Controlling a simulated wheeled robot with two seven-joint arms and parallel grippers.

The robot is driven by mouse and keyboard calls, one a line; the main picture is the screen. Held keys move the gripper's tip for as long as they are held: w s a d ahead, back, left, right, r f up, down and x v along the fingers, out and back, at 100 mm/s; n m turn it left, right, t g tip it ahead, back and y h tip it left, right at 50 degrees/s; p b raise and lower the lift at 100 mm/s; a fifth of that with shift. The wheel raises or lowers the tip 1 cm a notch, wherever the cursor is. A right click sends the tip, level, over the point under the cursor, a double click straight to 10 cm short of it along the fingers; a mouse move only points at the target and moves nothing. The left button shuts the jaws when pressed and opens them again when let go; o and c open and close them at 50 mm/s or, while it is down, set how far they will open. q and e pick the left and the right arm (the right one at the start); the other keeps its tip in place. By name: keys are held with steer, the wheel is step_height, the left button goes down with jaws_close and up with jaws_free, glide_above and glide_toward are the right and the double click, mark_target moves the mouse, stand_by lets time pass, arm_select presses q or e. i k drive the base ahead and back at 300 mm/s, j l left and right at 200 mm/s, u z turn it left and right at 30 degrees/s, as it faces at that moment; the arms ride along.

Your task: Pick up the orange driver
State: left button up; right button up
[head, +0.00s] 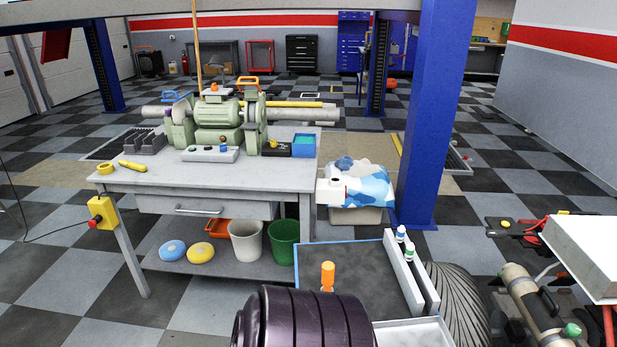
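An orange driver (327,276) shows in the head view near the bottom middle. It looks upright against the dark top of a blue-edged cart or tray (372,268). Neither of my grippers is in view, and nothing is seen touching the driver.
A grey workbench (150,178) with a green grinder-like machine (217,120) stands beyond, at left. White rails (402,270) hold small bottles right of the driver. A ribbed tire (457,305) and blue post (435,110) stand at right. The cart's dark top is largely bare.

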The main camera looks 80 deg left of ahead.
mark_target(328, 271)
steer(key=u, duration=2.5)
steer(key=l+u, duration=0.45)
steer(key=k+l+u, duration=0.15)
steer(key=l+u, duration=0.15)
steer(key=u, duration=0.15)
